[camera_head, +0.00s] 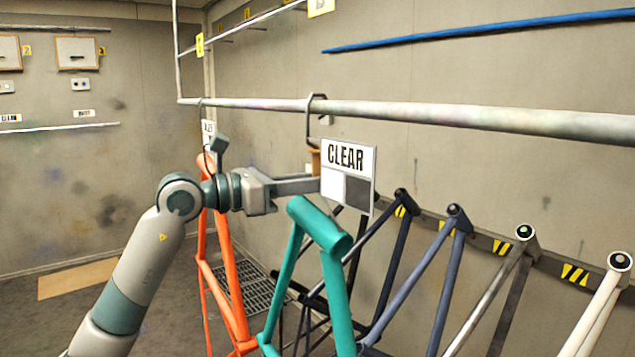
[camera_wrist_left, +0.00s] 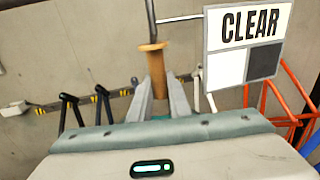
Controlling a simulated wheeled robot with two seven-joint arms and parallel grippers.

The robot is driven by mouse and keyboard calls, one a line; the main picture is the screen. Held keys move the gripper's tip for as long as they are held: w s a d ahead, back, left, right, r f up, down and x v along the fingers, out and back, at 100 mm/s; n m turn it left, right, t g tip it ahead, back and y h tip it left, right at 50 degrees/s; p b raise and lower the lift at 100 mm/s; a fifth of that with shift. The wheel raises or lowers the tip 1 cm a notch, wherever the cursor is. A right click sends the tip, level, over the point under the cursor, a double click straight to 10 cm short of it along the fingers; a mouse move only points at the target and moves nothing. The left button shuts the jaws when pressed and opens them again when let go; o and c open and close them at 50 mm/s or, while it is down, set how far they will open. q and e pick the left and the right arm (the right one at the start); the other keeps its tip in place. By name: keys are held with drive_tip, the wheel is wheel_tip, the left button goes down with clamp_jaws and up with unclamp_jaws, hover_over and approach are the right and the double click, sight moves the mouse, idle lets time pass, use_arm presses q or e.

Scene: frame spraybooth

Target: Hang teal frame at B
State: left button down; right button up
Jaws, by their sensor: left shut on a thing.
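The teal frame (camera_head: 338,300) is upright just below and beside my left gripper, with its top tube close to the fingers. A dark hook (camera_head: 312,105) is over the pale rail (camera_head: 450,115). A wooden handle (camera_wrist_left: 154,62) is below it, with a CLEAR card (camera_head: 348,175) beside it, which also shows in the left wrist view (camera_wrist_left: 248,45). My left gripper (camera_head: 318,185) is closed on the wooden handle; its fingertips are partly hidden by the card. Whether the frame's weight is on the hook is hidden. A yellow B sign (camera_head: 320,6) is above. My right gripper is not in view.
An orange frame (camera_head: 235,290) hangs left of the teal one, close to my left forearm. Several dark and pale frames (camera_head: 440,270) stand along the wall to the right. A blue bar (camera_head: 480,30) runs higher on the wall. A floor grate (camera_head: 250,290) lies behind.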

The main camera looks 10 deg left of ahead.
use_arm(q)
drive_tip(key=shift+r, duration=0.3)
